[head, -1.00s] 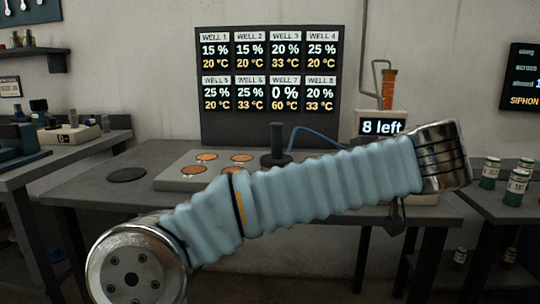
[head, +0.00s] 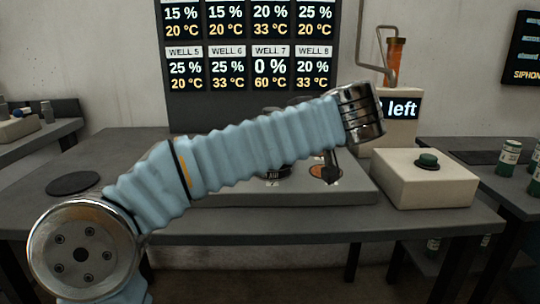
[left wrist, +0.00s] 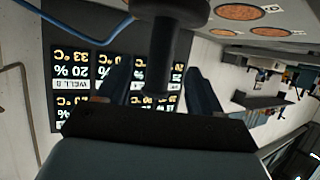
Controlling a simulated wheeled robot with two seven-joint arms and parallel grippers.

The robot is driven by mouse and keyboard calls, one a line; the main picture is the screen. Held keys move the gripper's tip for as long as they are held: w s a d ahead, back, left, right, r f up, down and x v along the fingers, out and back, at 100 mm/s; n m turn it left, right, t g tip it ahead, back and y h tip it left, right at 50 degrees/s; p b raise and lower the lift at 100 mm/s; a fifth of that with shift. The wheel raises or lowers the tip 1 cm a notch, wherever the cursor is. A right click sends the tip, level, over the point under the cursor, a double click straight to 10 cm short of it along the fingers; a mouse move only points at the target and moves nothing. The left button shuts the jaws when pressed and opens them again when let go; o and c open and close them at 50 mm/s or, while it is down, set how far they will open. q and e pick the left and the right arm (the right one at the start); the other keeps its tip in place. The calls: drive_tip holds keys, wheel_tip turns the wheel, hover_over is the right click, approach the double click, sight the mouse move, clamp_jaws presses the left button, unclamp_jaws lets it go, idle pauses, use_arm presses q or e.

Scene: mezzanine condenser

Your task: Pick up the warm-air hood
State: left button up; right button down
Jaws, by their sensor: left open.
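The warm-air hood (head: 272,178) is dark and stands on the grey well plate (head: 345,190). In the head view my blue-sleeved left arm hides most of it, leaving a strip of its labelled lower part. In the left wrist view its dark upright handle (left wrist: 163,60) rises between the two fingers of my left gripper (left wrist: 158,72), and its wider dark body is at the top edge. The gripper is open, with a finger on each side of the handle. I cannot tell whether either touches it. In the head view the fingers are mostly hidden. My right gripper is not in view.
A pale box with a green button (head: 427,160) stands right of the plate. Behind are a "left" counter (head: 402,107) and the well display (head: 250,68). A dark disc (head: 75,183) lies on the bench at left. Green-labelled jars (head: 510,157) stand on the right bench.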

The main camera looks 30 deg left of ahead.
use_arm(q)
drive_tip(key=x, duration=0.7)
drive_tip(key=shift+w+a+f, duration=0.1)
drive_tip(key=shift+a+f, duration=0.15)
drive_tip(key=shift+f, duration=0.1)
clamp_jaws()
